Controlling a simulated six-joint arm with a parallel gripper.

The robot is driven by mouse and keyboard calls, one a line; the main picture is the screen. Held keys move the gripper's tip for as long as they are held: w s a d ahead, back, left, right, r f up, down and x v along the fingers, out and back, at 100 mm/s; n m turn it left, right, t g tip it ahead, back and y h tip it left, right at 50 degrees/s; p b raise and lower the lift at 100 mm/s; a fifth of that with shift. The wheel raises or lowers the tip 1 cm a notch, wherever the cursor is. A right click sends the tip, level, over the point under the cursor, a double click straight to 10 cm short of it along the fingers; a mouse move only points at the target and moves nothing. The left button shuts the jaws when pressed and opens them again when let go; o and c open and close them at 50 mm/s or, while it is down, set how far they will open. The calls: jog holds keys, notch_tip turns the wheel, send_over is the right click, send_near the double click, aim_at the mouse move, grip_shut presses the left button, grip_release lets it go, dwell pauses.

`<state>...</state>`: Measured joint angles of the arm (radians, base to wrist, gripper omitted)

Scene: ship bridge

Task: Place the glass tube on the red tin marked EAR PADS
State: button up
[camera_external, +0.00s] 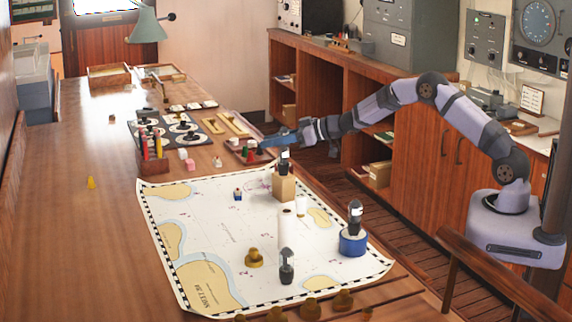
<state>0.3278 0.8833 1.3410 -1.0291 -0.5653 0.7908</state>
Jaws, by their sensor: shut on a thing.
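My gripper (268,143) reaches left from the arm, low over a small tray (232,144) at the right edge of the table. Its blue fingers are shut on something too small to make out. Small red and dark green pieces (251,154) stand in the tray close below the fingertips. No label can be read on them, so I cannot tell whether one is the EAR PADS tin.
The chart (215,240) bears a tan block (284,187) with a dark-topped item, a white cylinder (285,226), a blue round base (353,243) and a brass weight (254,258). A pen box (153,166) stands left. The table's left side is mostly clear.

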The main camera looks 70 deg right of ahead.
jog(key=shift+f, duration=1.55)
jog(key=shift+f, duration=0.15)
jog(key=o, duration=1)
jog(key=shift+r, duration=0.2)
jog(key=b+v, duration=0.2)
jog(key=v, duration=1)
jog(key=shift+b, duration=0.35)
jog(key=shift+f, duration=0.1)
